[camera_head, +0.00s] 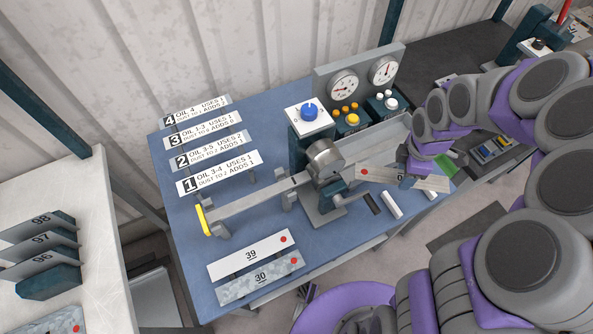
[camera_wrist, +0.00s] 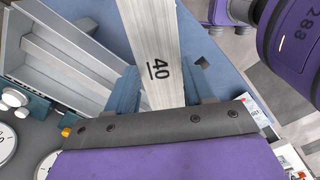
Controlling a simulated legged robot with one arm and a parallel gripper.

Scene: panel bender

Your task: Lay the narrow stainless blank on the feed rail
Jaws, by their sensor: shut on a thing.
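My gripper (camera_head: 420,172) is shut on a narrow brushed-metal blank (camera_head: 365,171) with a red dot near its left end. In the wrist view the same blank (camera_wrist: 152,42) reads 40 and runs up out of the picture between the dark blue fingers (camera_wrist: 157,90). In the head view it lies right of the bender head (camera_head: 324,158), with its left end close to the machine. Whether it touches anything is unclear. The feed rail (camera_head: 262,192) is a long metal bar left of the bender head, with a yellow end piece (camera_head: 205,220). No blank shows on that part.
Blanks 39 (camera_head: 250,254) and 30 (camera_head: 262,277) lie at the table's front edge. Several numbered label plates (camera_head: 217,173) stand behind the rail. Gauges (camera_head: 343,86) and a blue knob (camera_head: 309,110) are behind. A white block (camera_head: 391,204) lies below my gripper. A rack (camera_head: 50,281) stands left.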

